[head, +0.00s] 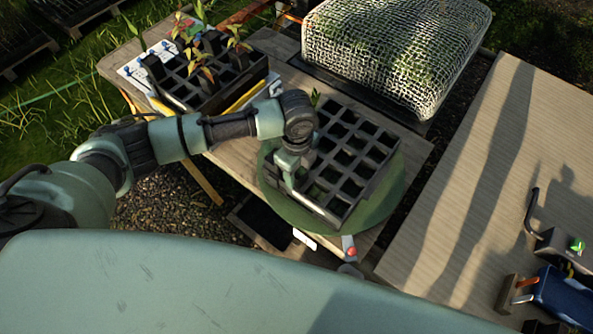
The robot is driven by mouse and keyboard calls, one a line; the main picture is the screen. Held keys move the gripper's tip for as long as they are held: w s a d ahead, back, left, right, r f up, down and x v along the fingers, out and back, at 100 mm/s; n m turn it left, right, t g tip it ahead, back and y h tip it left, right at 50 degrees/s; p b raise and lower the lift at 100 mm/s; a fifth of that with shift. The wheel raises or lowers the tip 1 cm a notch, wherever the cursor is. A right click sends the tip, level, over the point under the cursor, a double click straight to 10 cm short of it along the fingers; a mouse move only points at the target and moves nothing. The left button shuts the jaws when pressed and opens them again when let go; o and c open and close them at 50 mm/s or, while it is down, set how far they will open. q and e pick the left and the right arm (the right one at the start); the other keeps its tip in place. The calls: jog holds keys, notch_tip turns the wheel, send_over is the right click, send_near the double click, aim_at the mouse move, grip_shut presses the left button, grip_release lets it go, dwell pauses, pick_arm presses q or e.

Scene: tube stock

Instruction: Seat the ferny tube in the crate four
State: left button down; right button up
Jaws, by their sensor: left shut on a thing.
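A black crate (365,152) with rows of square cells sits on a round green turntable (392,205) on the wooden bench. Most of its visible cells look empty. A small green leaf tip (315,98) shows at its far left corner, partly behind my wrist. My left gripper (289,184) points down at the crate's near left side and appears shut on its rim; the fingertips are hard to make out. A second black crate (190,101) at the back left holds several leafy plants in dark tubes. I cannot tell which is the ferny tube. My right gripper is not in view.
A mesh-covered mound (396,48) stands behind the turntable. A red knob (351,251) is at the bench's near edge. At the right, a wide slatted table (465,180) is mostly clear, with a blue object (562,296) and a grey box near its right edge.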

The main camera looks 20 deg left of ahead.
pick_arm(q)
jog(key=shift+s+f, duration=0.5)
jog(key=shift+f, duration=0.35)
jog(key=c, duration=0.8)
grip_release()
jog(key=shift+o, duration=0.7)
jog(key=shift+w+f, duration=0.1)
jog(key=shift+w, duration=0.1)
jog(key=shift+s, duration=0.1)
jog(key=shift+r, duration=0.6)
jog(key=r, duration=0.2)
jog(key=w+r+b, duration=0.1)
jog(key=r, duration=0.5)
jog(key=shift+w+d+r+b, duration=0.1)
jog(key=shift+w+r+b, duration=0.15)
jog(key=shift+b, duration=0.15)
jog(key=shift+s, duration=0.1)
